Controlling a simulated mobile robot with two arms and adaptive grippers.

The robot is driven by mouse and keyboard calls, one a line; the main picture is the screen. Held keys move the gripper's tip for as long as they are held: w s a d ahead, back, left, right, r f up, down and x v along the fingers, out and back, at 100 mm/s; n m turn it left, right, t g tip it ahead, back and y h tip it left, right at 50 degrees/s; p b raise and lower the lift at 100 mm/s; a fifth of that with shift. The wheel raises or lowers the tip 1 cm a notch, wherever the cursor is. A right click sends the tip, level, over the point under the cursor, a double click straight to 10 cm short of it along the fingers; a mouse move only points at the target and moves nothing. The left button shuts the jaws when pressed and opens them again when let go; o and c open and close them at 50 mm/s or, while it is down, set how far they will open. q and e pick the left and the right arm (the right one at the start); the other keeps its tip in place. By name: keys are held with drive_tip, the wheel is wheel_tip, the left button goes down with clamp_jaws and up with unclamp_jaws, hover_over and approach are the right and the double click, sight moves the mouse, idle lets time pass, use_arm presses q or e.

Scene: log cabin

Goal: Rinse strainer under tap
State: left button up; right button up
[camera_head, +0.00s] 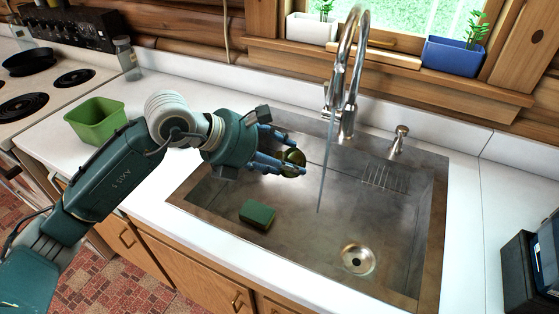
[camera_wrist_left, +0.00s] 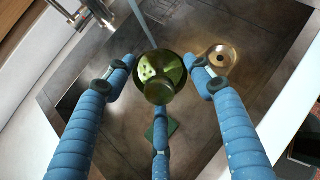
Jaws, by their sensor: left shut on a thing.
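The strainer (camera_head: 293,157) is small, round and olive green. My left gripper (camera_head: 281,162) is shut on it and holds it above the left part of the sink basin. It also shows between the three blue fingers in the left wrist view (camera_wrist_left: 160,72), with pale green spots inside. The chrome tap (camera_head: 346,75) stands at the back of the sink. A thin stream of water (camera_head: 323,170) falls from it, to the right of the strainer and apart from it in the head view. My right gripper is not in view.
A green tub (camera_head: 97,121) and a glass jar (camera_head: 127,58) stand on the left counter. A soap dispenser (camera_head: 398,140) stands right of the tap.

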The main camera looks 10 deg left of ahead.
sight(297, 155)
use_arm(q)
drive_tip(key=w+d, duration=0.1)
drive_tip(key=d, duration=0.1)
drive_tip(key=w+d, duration=0.1)
drive_tip(key=shift+w+d+f, duration=0.2)
drive_tip(key=shift+d+f, duration=0.15)
drive_tip(key=shift+f, duration=0.05)
drive_tip(key=w+d+f+b, duration=0.1)
drive_tip(key=w+d, duration=0.4)
drive_tip(key=d, duration=0.2)
drive_tip(key=shift+f, duration=0.4)
drive_tip(key=shift+s, duration=0.2)
drive_tip(key=shift+s+d, duration=0.3)
drive_tip(key=shift+s, duration=0.05)
drive_tip(key=shift+a, duration=0.1)
